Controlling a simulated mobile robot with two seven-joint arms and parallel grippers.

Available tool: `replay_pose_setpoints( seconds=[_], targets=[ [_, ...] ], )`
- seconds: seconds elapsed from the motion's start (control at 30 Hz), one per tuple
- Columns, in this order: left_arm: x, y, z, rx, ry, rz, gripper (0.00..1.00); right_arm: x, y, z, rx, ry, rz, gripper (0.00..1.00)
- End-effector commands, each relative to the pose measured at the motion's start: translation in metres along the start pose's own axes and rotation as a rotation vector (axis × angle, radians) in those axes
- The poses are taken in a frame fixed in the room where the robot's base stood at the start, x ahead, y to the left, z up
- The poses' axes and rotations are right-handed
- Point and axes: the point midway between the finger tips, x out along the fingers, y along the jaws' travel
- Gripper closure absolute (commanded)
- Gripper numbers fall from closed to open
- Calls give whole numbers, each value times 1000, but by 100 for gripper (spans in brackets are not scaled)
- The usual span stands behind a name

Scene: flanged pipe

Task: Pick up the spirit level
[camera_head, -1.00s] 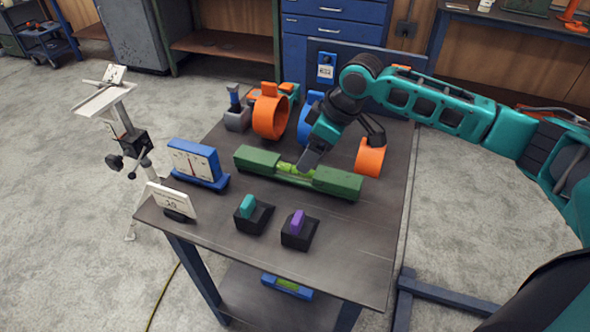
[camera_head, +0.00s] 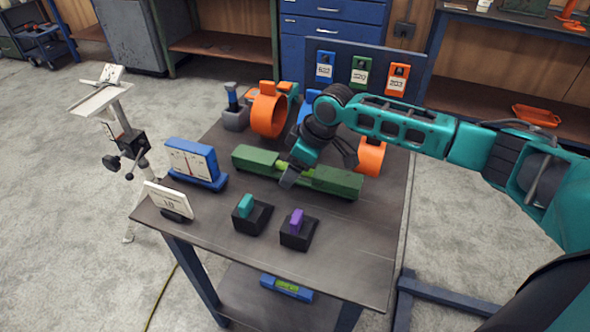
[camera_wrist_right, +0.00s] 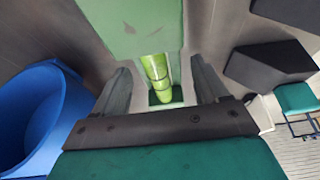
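A long green spirit level (camera_head: 332,180) lies on the table, with blocky ends and a narrower middle holding a bright yellow-green vial. My right gripper (camera_head: 290,178) is at its narrow middle and hides part of it. In the right wrist view the vial (camera_wrist_right: 157,72) shows between the two grey fingers of the open right gripper (camera_wrist_right: 160,75), with a gap on each side. I cannot tell how far the fingertips reach down beside the level. My left gripper is not in view.
Behind the level stand an orange ring (camera_head: 269,115), a blue ring (camera_wrist_right: 35,115) and another orange ring (camera_head: 371,157). A blue gauge (camera_head: 195,163) is at the left. Two black blocks with teal (camera_head: 245,206) and purple (camera_head: 297,222) tops stand in front. A blue, green-windowed bar (camera_head: 287,287) is below.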

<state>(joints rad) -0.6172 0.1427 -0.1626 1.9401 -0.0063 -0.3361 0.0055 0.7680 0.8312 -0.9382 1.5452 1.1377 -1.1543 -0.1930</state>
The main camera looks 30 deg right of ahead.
Motion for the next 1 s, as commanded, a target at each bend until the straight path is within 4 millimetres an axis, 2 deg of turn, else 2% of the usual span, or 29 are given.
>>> replay_pose_setpoints(
  seconds=[0.07, 0.7, 1.0],
  targets=[
    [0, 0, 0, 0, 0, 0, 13, 0, 0, 0, 0, 0, 0, 34],
    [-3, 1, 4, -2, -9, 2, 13, -2, 0, -1, 0, 3, 1, 94],
    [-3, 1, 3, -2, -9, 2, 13, -7, 0, -3, 0, 3, 1, 94]
  ],
)
